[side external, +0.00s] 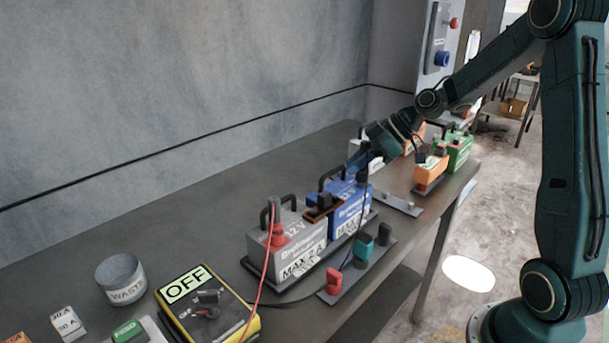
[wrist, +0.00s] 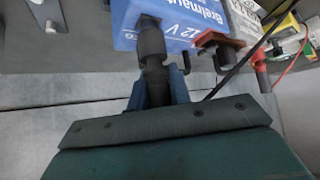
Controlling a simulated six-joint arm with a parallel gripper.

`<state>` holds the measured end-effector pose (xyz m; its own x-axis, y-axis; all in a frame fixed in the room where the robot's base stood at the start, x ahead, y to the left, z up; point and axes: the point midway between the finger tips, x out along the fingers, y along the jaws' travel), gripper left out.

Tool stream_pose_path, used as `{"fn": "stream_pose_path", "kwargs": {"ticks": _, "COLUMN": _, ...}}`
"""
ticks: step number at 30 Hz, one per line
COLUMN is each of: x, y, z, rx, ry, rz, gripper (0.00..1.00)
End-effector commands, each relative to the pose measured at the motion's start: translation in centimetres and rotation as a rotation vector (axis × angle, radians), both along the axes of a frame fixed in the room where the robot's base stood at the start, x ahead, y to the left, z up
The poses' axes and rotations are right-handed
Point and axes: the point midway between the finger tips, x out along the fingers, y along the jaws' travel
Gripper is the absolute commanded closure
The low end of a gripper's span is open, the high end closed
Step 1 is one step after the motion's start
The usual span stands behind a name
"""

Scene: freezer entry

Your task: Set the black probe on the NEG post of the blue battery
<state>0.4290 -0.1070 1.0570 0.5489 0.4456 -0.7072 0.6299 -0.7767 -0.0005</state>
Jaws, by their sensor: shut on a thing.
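The blue battery (side external: 349,212) stands on a dark tray beside a grey battery (side external: 290,250). My gripper (side external: 358,164) is at the far end of the blue battery's top, pointing down. In the wrist view its fingers (wrist: 160,88) are shut on the black probe (wrist: 153,70). The black probe also shows below the fingertips in the side view (side external: 362,177). Its lower end meets or overlaps a dark round part at the edge of the blue battery (wrist: 185,28); I cannot tell whether they touch. The NEG marking is not readable. A black lead (side external: 361,222) hangs from the probe.
A red probe (side external: 277,234) stands on the grey battery. A brown-red link (side external: 322,210) joins the two batteries. A yellow meter reading OFF (side external: 212,308), a waste cup (side external: 122,279) and an orange battery (side external: 430,170) stand around. The table's back left is clear.

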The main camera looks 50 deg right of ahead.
Motion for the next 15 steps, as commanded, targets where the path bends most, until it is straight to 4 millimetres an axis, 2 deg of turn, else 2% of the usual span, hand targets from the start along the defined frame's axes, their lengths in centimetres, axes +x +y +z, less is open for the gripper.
{"fn": "stream_pose_path", "kwargs": {"ticks": 14, "x": -0.01, "y": 0.02, "z": -0.75, "rx": 0.001, "ry": 0.001, "rz": 0.000, "gripper": 1.00}}
{"fn": "stream_pose_path", "kwargs": {"ticks": 15, "x": -0.01, "y": 0.02, "z": -0.72, "rx": 0.001, "ry": 0.001, "rz": 0.000, "gripper": 0.73}}
